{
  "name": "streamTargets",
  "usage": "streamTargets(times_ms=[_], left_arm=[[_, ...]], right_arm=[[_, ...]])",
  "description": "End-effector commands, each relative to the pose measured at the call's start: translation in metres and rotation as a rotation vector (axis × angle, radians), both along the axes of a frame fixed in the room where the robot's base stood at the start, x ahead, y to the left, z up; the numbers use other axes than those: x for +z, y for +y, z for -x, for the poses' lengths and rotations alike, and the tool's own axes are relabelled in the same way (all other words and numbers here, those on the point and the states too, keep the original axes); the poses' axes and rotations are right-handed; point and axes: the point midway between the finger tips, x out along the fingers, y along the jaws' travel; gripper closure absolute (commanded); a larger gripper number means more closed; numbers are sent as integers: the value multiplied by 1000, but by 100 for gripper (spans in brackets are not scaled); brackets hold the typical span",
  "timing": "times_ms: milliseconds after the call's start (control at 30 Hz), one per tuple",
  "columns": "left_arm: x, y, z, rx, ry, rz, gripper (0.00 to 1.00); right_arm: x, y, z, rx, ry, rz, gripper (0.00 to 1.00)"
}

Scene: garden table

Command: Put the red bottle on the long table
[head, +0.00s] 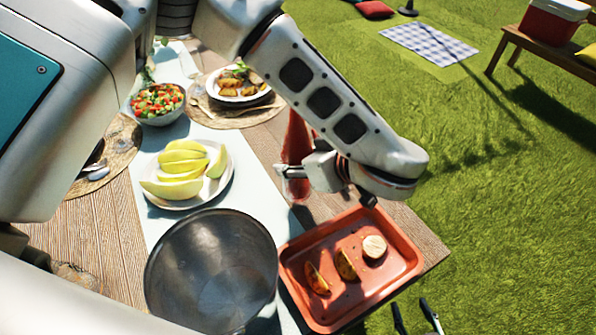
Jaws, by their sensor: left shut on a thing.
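The red bottle (296,138) is upright near the right edge of the long wooden table (112,222), behind the orange tray. My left gripper (291,174) is shut on its lower part. The gripper and arm hide part of the bottle, and I cannot tell whether its base touches the table. Two dark fingertips of my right gripper (415,317) show at the bottom edge, apart and empty, over the grass right of the tray.
An orange tray (412,262) with food pieces, a large metal bowl (212,268), a plate of melon slices (218,190), a salad bowl (157,119) and a plate of food (262,92) crowd the table. A bench (545,50) stands on the grass.

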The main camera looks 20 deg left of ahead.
Motion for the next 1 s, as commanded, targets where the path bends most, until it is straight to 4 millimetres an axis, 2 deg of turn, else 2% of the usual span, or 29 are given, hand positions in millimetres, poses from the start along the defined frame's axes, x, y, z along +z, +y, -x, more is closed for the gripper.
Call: streamTargets(times_ms=[333,733,767,800,1000], left_arm=[[-35,0,0,1,-1,0,100],[-38,0,-1,0,-3,1,100],[-38,0,0,-1,-1,0,47],[-38,0,0,-1,-1,0,38],[-38,0,0,-1,-1,0,38]], right_arm=[[-7,-1,1,2,5,5,60],[-7,-1,2,2,7,7,60],[-7,-1,2,2,7,7,60],[-7,-1,2,2,7,7,60],[-7,-1,2,2,7,7,60]])
